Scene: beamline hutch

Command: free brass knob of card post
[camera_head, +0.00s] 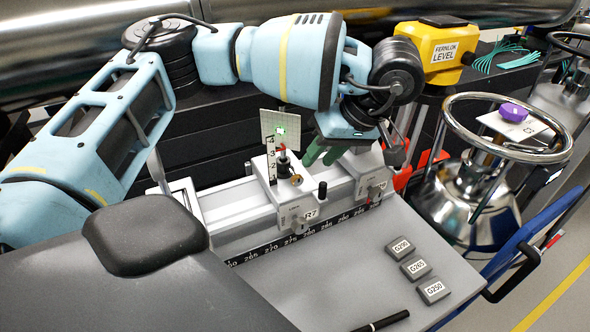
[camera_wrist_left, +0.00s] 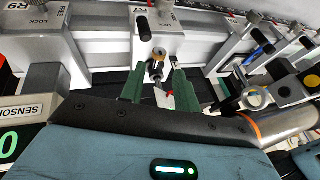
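The card post (camera_head: 283,162) stands upright on a white rail carrier marked R7 (camera_head: 296,213). It bears a pale gridded card (camera_head: 281,130) with a bright green spot. The brass knob (camera_head: 296,180) is low on the post, and it also shows in the left wrist view (camera_wrist_left: 158,53). My left gripper (camera_head: 324,152) has green fingers and is just right of the post in the head view. In the left wrist view its fingers (camera_wrist_left: 158,78) are apart, with the post between their lines and the knob just beyond the tips. Nothing is gripped. My right gripper is out of view.
A second carrier (camera_head: 368,180) stands farther right along the rail, above a black scale (camera_head: 333,220). Small grey blocks (camera_head: 415,269) lie on the bench in front. A yellow level box (camera_head: 437,50) and a steel handwheel (camera_head: 507,125) are at right. A sensor box (camera_wrist_left: 35,115) is at left in the wrist view.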

